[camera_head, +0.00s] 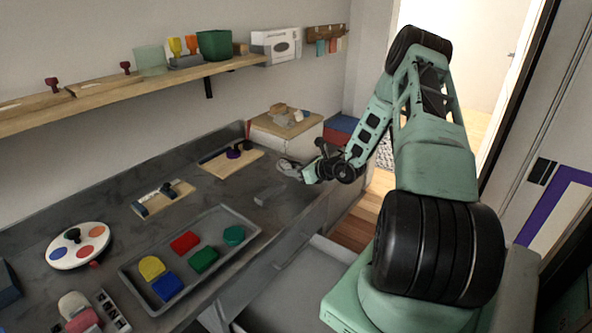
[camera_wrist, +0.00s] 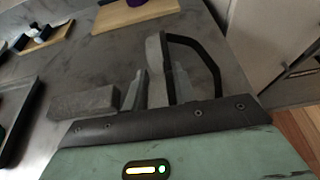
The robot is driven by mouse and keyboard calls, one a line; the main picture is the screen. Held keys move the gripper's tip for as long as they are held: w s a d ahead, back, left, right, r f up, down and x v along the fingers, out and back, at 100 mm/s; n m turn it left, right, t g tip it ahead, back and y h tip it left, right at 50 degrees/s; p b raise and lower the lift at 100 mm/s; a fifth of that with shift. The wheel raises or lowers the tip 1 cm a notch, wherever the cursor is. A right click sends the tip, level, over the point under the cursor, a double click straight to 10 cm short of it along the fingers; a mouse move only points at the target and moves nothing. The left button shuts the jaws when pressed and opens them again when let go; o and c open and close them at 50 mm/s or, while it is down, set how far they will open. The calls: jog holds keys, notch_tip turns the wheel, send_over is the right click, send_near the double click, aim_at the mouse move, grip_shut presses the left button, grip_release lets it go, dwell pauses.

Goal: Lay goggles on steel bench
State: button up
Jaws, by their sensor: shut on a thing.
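The goggles (camera_head: 288,169) are pale grey and hang in my gripper (camera_head: 303,174) over the far right end of the dark grey steel bench (camera_head: 225,192). In the wrist view my gripper (camera_wrist: 157,88) is shut on the goggles (camera_wrist: 154,56), which stand on edge between the fingers. Their black strap (camera_wrist: 208,58) loops out to the right. The steel bench (camera_wrist: 75,68) lies beneath. I cannot tell whether the goggles touch it.
A grey block (camera_head: 270,196) lies on the bench close to my gripper; it also shows in the wrist view (camera_wrist: 85,103). A wooden board (camera_head: 222,168) and a grey tray (camera_head: 136,283) of coloured pieces are nearby. Bare bench lies between them.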

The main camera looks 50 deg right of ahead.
jog(key=shift+f, duration=0.2)
jog(key=o, duration=1)
jog(key=shift+r, duration=0.15)
